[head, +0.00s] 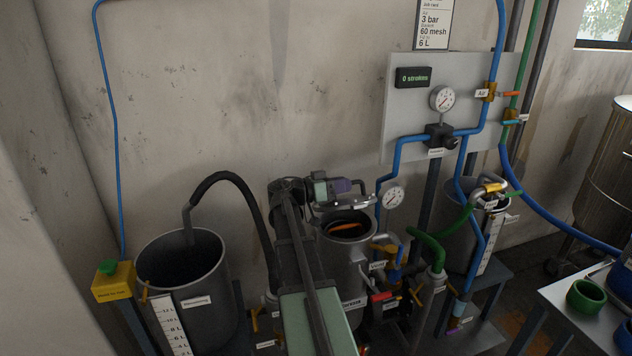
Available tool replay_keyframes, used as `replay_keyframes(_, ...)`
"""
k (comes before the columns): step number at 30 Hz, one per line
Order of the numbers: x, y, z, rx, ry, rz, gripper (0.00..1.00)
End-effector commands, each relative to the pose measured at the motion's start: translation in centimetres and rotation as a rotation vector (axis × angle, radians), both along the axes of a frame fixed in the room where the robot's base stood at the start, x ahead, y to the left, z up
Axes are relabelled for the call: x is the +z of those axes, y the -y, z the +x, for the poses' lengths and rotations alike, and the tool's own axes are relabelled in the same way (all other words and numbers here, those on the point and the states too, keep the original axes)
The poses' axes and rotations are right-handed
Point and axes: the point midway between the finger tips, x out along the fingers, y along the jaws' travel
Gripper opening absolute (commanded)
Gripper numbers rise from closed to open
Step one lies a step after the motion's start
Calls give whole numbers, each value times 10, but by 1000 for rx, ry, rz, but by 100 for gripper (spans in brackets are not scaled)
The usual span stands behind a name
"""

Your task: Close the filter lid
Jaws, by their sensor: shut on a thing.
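The filter (343,262) is a grey metal pot right of my arm in the head view. Its mouth is uncovered, with a dark inside and an orange piece (345,231) in it. The filter lid (336,206) stands raised at the back of the rim, with a pale bent handle and a small label. My gripper (352,187) is at the lid's upper part, above the filter's mouth, and is shut on it, seemingly at the handle. The exact contact is small and partly hidden by my wrist.
A large open grey bucket (182,285) with a scale stands left, beside a yellow box with a green button (112,281). Gauges, valves, and blue and green hoses crowd the filter's right side. Another vessel (470,238) stands further right. A table (585,315) holds green and blue rings.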

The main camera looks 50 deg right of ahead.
Motion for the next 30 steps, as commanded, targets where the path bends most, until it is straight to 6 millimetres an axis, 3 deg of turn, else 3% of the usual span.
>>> replay_keyframes(9,-10,1,-15,-11,0,3,0)
replay_keyframes(22,-10,2,-17,-13,-2,3,0)
replay_keyframes(23,-10,2,-17,-13,-2,3,19)
replay_keyframes(27,-10,1,-17,-14,-2,3,40)
replay_keyframes(30,-10,1,-17,-14,-2,2,40)
